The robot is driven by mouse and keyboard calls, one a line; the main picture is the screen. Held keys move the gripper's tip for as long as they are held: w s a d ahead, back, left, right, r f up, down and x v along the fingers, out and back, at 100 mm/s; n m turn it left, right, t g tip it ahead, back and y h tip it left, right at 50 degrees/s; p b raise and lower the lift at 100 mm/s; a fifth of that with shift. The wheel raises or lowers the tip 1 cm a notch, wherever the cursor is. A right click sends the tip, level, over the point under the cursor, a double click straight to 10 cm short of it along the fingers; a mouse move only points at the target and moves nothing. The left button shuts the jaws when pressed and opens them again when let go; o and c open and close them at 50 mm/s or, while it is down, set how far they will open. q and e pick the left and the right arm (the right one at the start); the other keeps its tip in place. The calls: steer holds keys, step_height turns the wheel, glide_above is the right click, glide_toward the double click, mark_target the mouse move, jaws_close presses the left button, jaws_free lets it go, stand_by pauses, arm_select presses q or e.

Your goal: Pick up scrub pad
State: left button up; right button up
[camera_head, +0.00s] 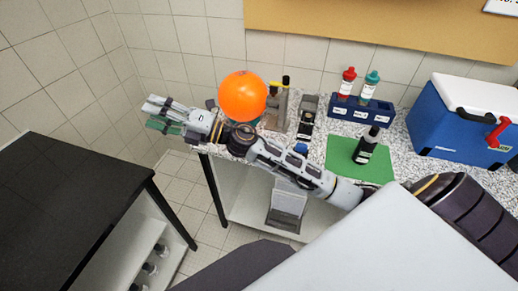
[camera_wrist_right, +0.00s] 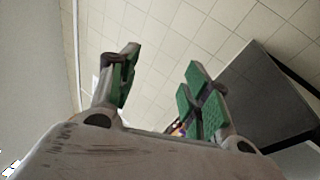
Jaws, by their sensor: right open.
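I cannot make out a scrub pad in either view. My right gripper (camera_head: 160,114) reaches past the left end of the granite bench (camera_head: 398,128) in the head view, over the floor by the tiled wall. Its fingers, with green pads, are spread and empty. In the right wrist view the open right gripper (camera_wrist_right: 162,85) shows floor tiles between and beyond its fingers. A small yellow and purple spot low between the fingers is too small to name. My right arm hides part of the bench front. My left gripper is not in view.
On the bench are an orange ball (camera_head: 243,97), a blue rack (camera_head: 360,112) with red-capped and teal-capped bottles, a dark bottle (camera_head: 366,146) on a green mat (camera_head: 345,170), and a blue cooler (camera_head: 450,125). A black-topped table (camera_head: 70,195) stands left, with open floor between.

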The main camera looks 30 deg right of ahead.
steer(key=s+d+f+n+g+h, duration=0.1)
steer(key=d+f+n+g+h, duration=0.1)
steer(key=f+n+g+h, duration=0.35)
steer(key=s+d+f+n+g+h, duration=0.1)
steer(key=d+f+n+g+h, duration=0.15)
steer(key=f+n+g, duration=0.5)
steer(key=w+d+h, duration=0.1)
steer(key=d+h, duration=0.8)
steer(key=d, duration=1.6)
steer(key=shift+w+d+r+h, duration=0.15)
steer(key=shift+w+r+h, duration=0.1)
steer(key=shift+r+h, duration=0.1)
steer(key=shift+f, duration=0.1)
steer(key=shift+f+p, duration=0.6)
steer(key=shift+f, duration=3.65)
